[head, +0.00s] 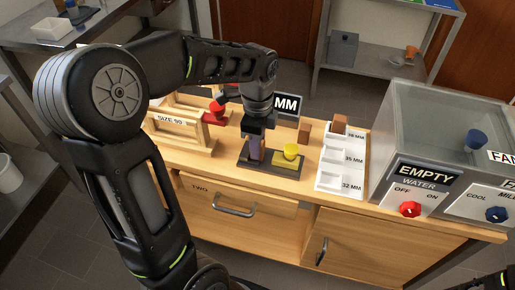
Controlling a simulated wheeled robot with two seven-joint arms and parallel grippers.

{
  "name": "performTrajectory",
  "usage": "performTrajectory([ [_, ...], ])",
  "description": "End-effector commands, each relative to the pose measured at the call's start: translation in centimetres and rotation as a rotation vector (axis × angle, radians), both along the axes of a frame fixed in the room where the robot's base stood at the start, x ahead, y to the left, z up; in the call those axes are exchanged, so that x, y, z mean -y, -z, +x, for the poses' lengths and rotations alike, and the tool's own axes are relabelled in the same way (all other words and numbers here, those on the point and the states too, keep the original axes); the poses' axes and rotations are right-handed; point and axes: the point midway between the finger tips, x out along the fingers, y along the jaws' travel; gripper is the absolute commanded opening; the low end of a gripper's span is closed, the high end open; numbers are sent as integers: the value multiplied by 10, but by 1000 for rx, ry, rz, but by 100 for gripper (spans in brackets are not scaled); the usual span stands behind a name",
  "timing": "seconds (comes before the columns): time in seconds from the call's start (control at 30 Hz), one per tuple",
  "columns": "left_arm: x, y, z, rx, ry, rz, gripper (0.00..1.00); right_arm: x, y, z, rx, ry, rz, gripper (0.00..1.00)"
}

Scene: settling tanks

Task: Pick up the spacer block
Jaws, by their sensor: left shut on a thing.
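My left gripper (257,131) reaches down over a dark base plate (272,170) on the wooden bench. It is shut on an upright purplish-brown block (256,150), which I take to be the spacer block. The block's lower end is at the left part of the plate; I cannot tell whether it touches it. The gripper and wrist hide its top. A yellow piece with a round top (290,153) stands on the right of the plate.
A white tray (326,184) marked 38, 35 and 32 MM has a brown block (339,124) at its far end. Another brown block (304,133) stands beside it. A wooden frame (185,135) is left, a glass-topped tank unit (440,125) right.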

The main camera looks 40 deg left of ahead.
Motion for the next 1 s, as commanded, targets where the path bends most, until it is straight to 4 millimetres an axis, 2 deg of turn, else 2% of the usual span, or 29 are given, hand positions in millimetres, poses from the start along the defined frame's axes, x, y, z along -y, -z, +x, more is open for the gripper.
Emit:
performTrajectory([
  [0.33, 0, 0, 0, 0, 0, 0, 0, 0, 0, 0, 0, 0, 0, 56],
  [0.47, 0, -7, 1, 2, 0, 1, 0, 0, 0, 0, 0, 0, 0, 56],
  [0.57, 0, -20, 1, 4, 0, 1, 0, 0, 0, 0, 0, 0, 0, 56],
  [0.9, 0, -83, 1, 4, 0, 0, 0, 0, 1, 0, 0, 0, 0, 56],
  [1.0, 0, -95, 1, 2, 0, 1, 0, 0, 1, 0, 0, 0, 0, 56],
])
